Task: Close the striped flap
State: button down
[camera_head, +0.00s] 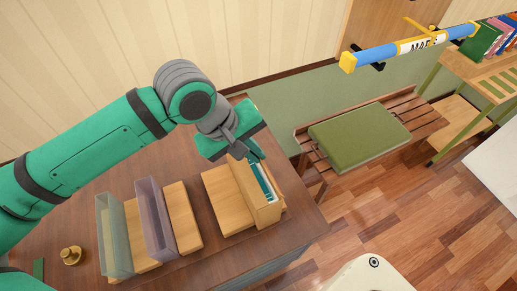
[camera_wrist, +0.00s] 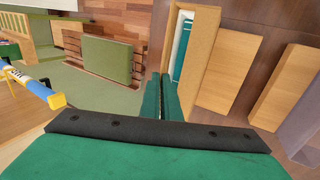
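A pale wooden board with green stripes (camera_head: 495,87) slopes at the front of the wooden shelf unit at the upper right; it is the only striped panel I make out. In the wrist view a similar slatted wooden piece (camera_wrist: 14,28) shows small at the upper left. My gripper (camera_head: 243,152) is above the desk, far from the striped board and close to the wooden book box (camera_head: 262,212). In the wrist view its two green fingers (camera_wrist: 162,98) lie side by side with nothing seen between them. Any hinge or latch on the board is too small to tell.
The book box, a wooden block, a purple bin (camera_head: 155,220), a greenish bin (camera_head: 114,235) and a brass knob (camera_head: 71,256) are on the desk (camera_head: 300,228). A bench with a green cushion (camera_head: 358,136) and a blue-yellow bar (camera_head: 385,53) lie towards the shelf. Wood floor (camera_head: 400,205) is free.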

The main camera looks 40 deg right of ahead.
jog(key=h, duration=0.1)
jog(key=a+f+h, duration=0.1)
jog(key=h, duration=0.1)
jog(key=shift+g+h, duration=0.3)
jog(key=shift+g, duration=0.1)
jog(key=shift+w+a+f+g+h, duration=0.1)
jog(key=shift+a+f+g+h, duration=0.25)
jog(key=shift+h, duration=0.55)
jog(key=shift+w, duration=0.1)
jog(key=c, duration=2)
grip_release()
jog(key=shift+a, duration=0.15)
jog(key=shift+s, duration=0.2)
